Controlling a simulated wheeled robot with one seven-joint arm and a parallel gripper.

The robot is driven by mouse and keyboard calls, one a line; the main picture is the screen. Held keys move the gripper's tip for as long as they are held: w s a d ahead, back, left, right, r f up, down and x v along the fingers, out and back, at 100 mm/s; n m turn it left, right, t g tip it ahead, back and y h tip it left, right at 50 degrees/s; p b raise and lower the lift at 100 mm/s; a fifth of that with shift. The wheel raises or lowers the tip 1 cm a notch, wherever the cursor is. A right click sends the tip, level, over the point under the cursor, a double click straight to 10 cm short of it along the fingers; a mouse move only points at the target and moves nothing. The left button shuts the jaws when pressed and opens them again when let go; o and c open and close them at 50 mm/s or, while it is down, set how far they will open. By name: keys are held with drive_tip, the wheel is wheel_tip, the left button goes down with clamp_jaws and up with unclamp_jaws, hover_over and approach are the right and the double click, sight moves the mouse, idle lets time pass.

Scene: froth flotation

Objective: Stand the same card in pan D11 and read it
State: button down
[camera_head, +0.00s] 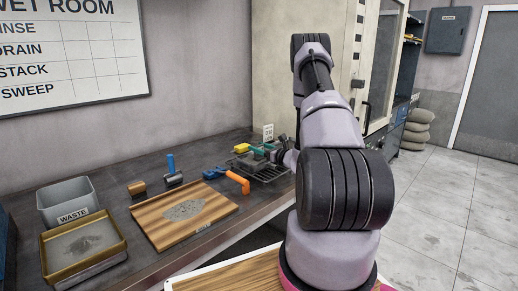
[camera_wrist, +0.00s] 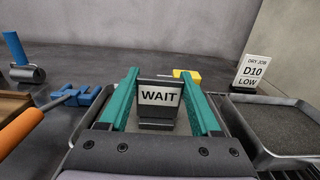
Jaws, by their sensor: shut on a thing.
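In the wrist view, my gripper (camera_wrist: 160,85) has its two teal fingers on either side of a dark card holder with a white card reading WAIT (camera_wrist: 159,96); it is shut on this card, which stands upright. A dark pan (camera_wrist: 236,112) lies to the right of the fingers. Behind it stands a white sign reading DRY JOB, D10, LOW (camera_wrist: 254,71). In the head view, my gripper (camera_head: 266,151) is low over the wire rack (camera_head: 270,177) at the bench's right end, and its grip is too small to make out. I see no label reading D11.
A yellow object (camera_head: 241,148) and an orange-handled tool (camera_head: 237,182) lie near the rack. A blue-handled roller (camera_head: 172,172), brown block (camera_head: 136,188), wooden board (camera_head: 160,228) with grey powder, waste bin (camera_head: 68,203) and brass-rimmed tray (camera_head: 60,270) stand further left. A pale cabinet rises behind.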

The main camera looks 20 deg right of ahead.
drive_tip(key=shift+f, duration=0.1)
drive_tip(key=shift+c, duration=0.5)
unclamp_jaws()
